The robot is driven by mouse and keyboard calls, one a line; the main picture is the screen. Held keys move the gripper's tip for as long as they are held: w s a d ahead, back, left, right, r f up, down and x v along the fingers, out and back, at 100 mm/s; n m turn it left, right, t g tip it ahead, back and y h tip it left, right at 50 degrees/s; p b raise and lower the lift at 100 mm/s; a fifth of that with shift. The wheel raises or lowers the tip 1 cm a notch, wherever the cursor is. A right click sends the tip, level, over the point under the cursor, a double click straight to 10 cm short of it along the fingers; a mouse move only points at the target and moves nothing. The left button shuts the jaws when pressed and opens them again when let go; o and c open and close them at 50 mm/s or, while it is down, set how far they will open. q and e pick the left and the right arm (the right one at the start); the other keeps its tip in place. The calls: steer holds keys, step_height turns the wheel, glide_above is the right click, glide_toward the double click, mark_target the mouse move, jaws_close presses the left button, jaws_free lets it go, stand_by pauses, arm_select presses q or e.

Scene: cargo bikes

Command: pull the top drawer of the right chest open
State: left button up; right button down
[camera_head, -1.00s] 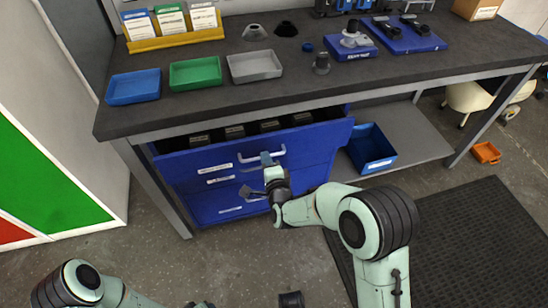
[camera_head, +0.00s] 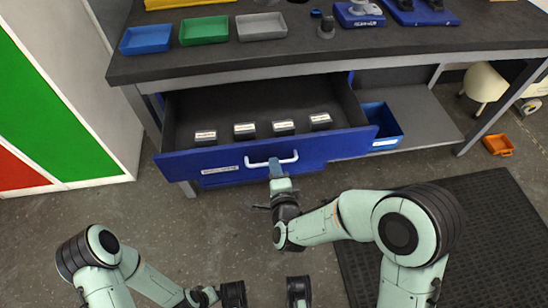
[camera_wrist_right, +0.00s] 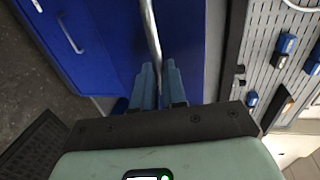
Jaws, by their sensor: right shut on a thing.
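The blue top drawer (camera_head: 225,158) under the bench stands far out, its inside showing. Its white bow handle (camera_head: 287,160) is on the front panel. My right gripper (camera_head: 277,168) is at the middle of this handle. In the right wrist view the two blue fingers (camera_wrist_right: 159,84) close on either side of the handle bar (camera_wrist_right: 150,30).
Several small labelled dark boxes (camera_head: 245,129) sit in the drawer. Blue, green (camera_head: 204,30) and grey trays stand on the dark bench top (camera_head: 300,52). A blue bin (camera_head: 384,122) is on the lower shelf at right. An orange tray (camera_head: 497,145) lies on the floor.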

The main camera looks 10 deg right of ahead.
steer(key=shift+f+v, duration=0.2)
steer(key=shift+v, duration=0.85)
steer(key=c, duration=1.2)
jaws_free()
steer(key=shift+s, duration=0.1)
